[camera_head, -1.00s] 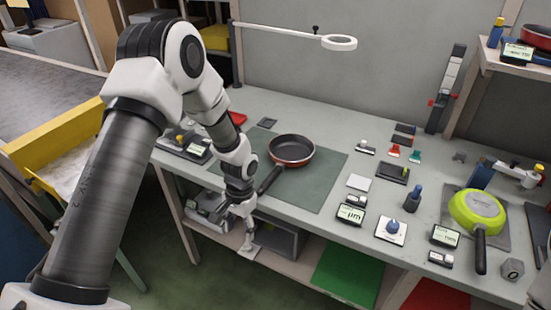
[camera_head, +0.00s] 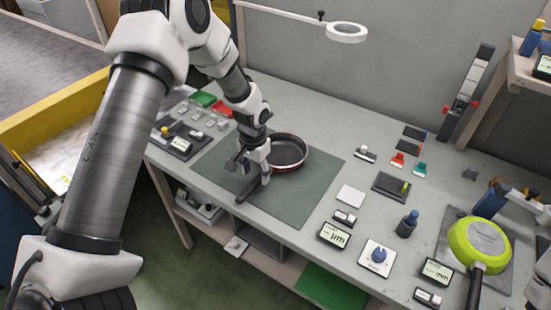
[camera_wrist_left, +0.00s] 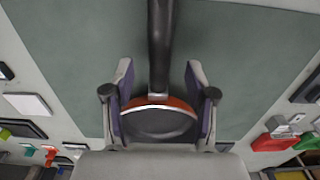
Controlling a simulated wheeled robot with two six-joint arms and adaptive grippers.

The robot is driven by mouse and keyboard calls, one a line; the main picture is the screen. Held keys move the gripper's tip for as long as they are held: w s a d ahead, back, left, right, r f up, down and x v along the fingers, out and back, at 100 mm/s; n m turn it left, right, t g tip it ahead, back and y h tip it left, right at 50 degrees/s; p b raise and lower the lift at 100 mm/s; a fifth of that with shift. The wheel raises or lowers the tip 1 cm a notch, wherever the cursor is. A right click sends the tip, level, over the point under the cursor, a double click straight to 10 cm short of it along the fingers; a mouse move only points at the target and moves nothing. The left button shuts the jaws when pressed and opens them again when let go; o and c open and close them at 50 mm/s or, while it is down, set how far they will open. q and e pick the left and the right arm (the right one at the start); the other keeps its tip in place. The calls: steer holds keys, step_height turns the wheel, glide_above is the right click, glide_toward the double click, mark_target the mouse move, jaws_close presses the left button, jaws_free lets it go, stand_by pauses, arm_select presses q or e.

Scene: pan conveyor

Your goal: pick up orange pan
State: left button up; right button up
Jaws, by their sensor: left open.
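The orange-red pan (camera_head: 292,153) with a dark inside lies on the green mat (camera_head: 300,207) on the bench. Its black handle (camera_head: 253,188) points toward the front edge. My left gripper (camera_head: 255,170) is over the handle near the pan's rim and hides part of both. In the left wrist view the open left gripper (camera_wrist_left: 160,88) has one finger on each side of the handle (camera_wrist_left: 160,45), with gaps between. The orange rim (camera_wrist_left: 160,101) shows between the fingers. Whether the fingertips reach down to handle height I cannot tell. My right gripper is not in view.
A lime-green pan (camera_head: 478,243) stands on a grey plate at the right. Gauges, a blue-knobbed box (camera_head: 378,256) and small tools lie right of the mat. A lamp arm (camera_head: 345,33) hangs over the back. The mat's front part is clear.

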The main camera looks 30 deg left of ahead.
mark_target(257, 178)
arm_select(q)
steer(key=f, duration=0.1)
steer(key=w+f, duration=0.1)
steer(key=f, duration=0.1)
steer(key=shift+f, duration=0.25)
steer(key=shift+s+r, duration=0.2)
steer(key=shift+s, duration=0.05)
steer(key=shift+c, duration=1.4)
jaws_close()
